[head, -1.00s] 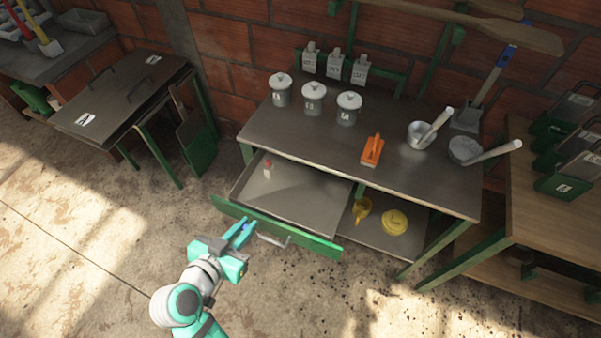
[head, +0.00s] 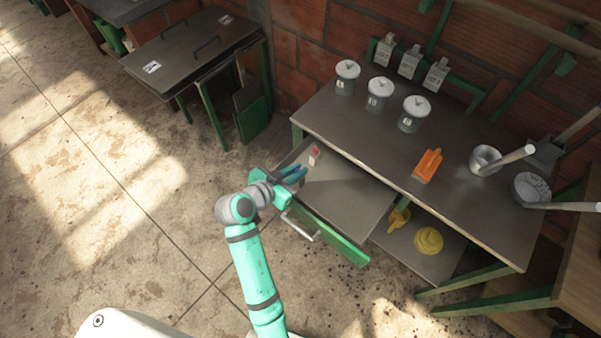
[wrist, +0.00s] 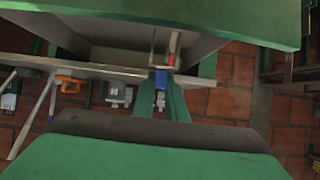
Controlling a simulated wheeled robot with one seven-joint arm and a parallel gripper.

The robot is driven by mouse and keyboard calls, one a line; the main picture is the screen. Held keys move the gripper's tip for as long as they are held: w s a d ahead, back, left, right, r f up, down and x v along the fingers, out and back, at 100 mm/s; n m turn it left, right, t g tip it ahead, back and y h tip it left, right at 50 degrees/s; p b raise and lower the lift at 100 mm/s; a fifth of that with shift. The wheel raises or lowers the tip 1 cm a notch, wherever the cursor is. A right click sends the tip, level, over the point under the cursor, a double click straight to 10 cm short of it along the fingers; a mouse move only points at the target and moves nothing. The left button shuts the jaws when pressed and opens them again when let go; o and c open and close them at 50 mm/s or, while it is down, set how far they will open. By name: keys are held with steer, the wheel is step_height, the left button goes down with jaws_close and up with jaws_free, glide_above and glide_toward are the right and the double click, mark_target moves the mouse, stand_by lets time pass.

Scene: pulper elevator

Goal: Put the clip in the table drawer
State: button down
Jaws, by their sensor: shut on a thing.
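The table drawer (head: 345,198) is pulled open under the steel-topped table; its green front and handle face me. My gripper (head: 297,175) is over the left part of the open drawer. It is shut on a small blue thing, which I take for the clip (wrist: 161,80), between the fingers in the wrist view; in the head view the fingers mostly hide it. A small red and white thing (head: 314,155) lies in the drawer's back left, just beyond my fingertips, and also shows in the wrist view (wrist: 172,45). How high the clip is above the drawer floor I cannot tell.
On the table stand lidded tins (head: 380,93), an orange tool (head: 428,165) and a metal pot (head: 485,158). Yellow items (head: 428,240) lie on the shelf below. The drawer's middle and right are bare. Another table (head: 190,50) stands at left.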

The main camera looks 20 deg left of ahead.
steer(key=shift+w+a+f, duration=0.1)
steer(key=shift+w+f, duration=0.4)
steer(key=shift+f, duration=0.6)
steer(key=shift+w+d+f, duration=0.1)
steer(key=shift+w+f, duration=0.45)
steer(key=shift+f, duration=0.55)
steer(key=shift+w+a+f, duration=0.1)
steer(key=shift+w+f, duration=0.4)
steer(key=shift+f, duration=0.6)
steer(key=shift+f, duration=0.1)
steer(key=c, duration=1.8)
jaws_free()
steer(key=shift+o, duration=0.2)
steer(key=v, duration=1.2)
